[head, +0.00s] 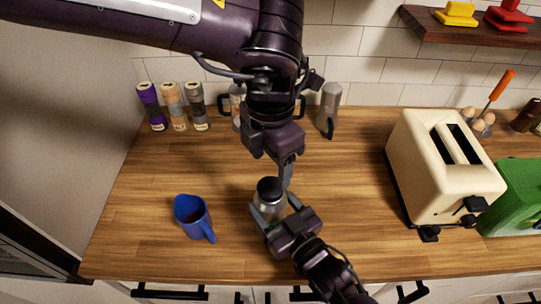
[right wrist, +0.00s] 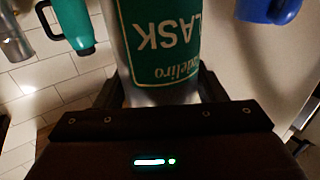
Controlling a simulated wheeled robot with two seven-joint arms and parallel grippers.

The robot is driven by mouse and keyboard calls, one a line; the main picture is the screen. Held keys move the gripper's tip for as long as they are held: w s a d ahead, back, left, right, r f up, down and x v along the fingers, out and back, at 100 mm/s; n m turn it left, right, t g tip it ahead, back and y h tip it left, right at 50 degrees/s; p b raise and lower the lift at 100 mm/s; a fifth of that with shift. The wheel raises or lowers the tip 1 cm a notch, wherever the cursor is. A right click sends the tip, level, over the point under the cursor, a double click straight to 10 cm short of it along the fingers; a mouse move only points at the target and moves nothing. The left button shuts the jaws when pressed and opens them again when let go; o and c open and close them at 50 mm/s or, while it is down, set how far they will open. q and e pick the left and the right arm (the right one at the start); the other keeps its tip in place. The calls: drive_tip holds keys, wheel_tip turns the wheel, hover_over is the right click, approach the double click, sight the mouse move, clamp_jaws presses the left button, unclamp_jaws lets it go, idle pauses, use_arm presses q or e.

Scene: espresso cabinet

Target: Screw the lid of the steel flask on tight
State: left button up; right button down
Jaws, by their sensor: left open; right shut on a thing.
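The steel flask (head: 268,208) stands on the wooden counter with its black lid (head: 269,188) on top. I cannot tell how tight the lid sits. My right gripper (head: 274,213) comes from the lower right and is shut on the flask's body. In the right wrist view the flask's green label (right wrist: 165,50) shows upside down between the fingers; the lid is out of that view. My left gripper (head: 287,175) points down from above, open, just right of and behind the lid. Its fingers overlap in the picture, so their gap is hard to see.
A blue mug (head: 191,214) stands left of the flask. A cream toaster (head: 440,165) and a green object (head: 515,195) stand at the right. Spice jars (head: 173,106) and a grey pitcher (head: 329,108) line the back wall. The counter between flask and toaster is clear.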

sight(270, 186)
use_arm(q)
drive_tip(key=n, duration=0.6)
drive_tip(key=shift+r+n, duration=0.3)
drive_tip(key=shift+n, duration=0.1)
drive_tip(key=shift+f, duration=0.1)
drive_tip(key=shift+f, duration=3.95)
drive_tip(key=shift+c, duration=0.2)
drive_tip(key=c, duration=0.9)
drive_tip(key=m, duration=0.6)
drive_tip(key=shift+c, duration=0.2)
drive_tip(key=m, duration=0.4)
drive_tip(key=shift+m, duration=0.3)
drive_tip(key=m, duration=0.3)
drive_tip(key=shift+m, duration=0.3)
